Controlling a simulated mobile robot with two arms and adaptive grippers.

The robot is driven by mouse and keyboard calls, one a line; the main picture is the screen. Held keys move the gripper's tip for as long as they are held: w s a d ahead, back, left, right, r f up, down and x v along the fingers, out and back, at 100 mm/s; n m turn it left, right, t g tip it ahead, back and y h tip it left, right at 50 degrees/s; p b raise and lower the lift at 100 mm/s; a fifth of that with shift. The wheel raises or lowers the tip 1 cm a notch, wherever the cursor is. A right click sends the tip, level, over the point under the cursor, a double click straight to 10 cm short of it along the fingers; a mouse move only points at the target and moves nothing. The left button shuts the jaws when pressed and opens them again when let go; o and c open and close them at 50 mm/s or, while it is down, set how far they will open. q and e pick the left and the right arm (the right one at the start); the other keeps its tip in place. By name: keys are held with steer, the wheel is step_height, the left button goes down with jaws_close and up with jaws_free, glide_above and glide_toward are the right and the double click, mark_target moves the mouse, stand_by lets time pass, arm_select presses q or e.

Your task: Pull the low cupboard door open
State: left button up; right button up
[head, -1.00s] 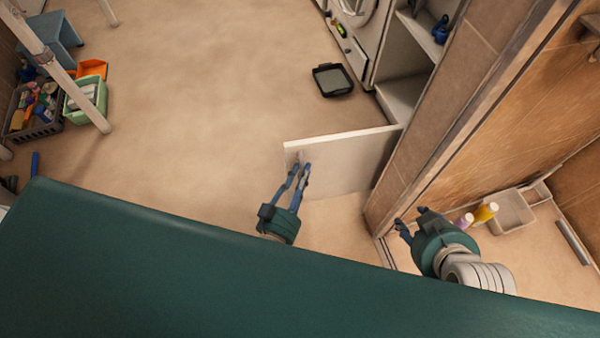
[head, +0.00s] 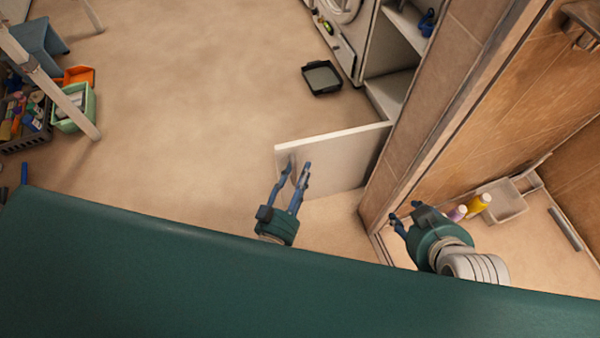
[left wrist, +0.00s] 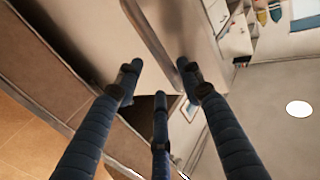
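The low cupboard door (head: 345,158) is a pale panel standing swung out from the low white cupboard (head: 390,93), with floor showing around its free end. My left gripper (head: 297,166) is at the door near its free edge. Its fingers are spread apart, with no clear grip on the panel; whether they touch it I cannot tell. In the left wrist view the fingers (left wrist: 160,82) stand apart before the pale panel (left wrist: 188,30) and a narrow dark strip. My right gripper (head: 404,211) is beyond the tiled wall, empty, its fingertips apart.
A tiled wall end (head: 425,120) stands between my two grippers. A black tray (head: 322,78) lies on the floor near the cupboard. Bottles (head: 478,204) and a pale bin (head: 508,204) are at the right. A green basket (head: 75,108) is at the left. The middle floor is clear.

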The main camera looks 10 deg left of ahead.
arm_select(q)
steer(key=s+a, duration=0.1)
steer(key=s, duration=1)
steer(key=shift+s+a, duration=0.35)
steer(key=shift+f, duration=0.1)
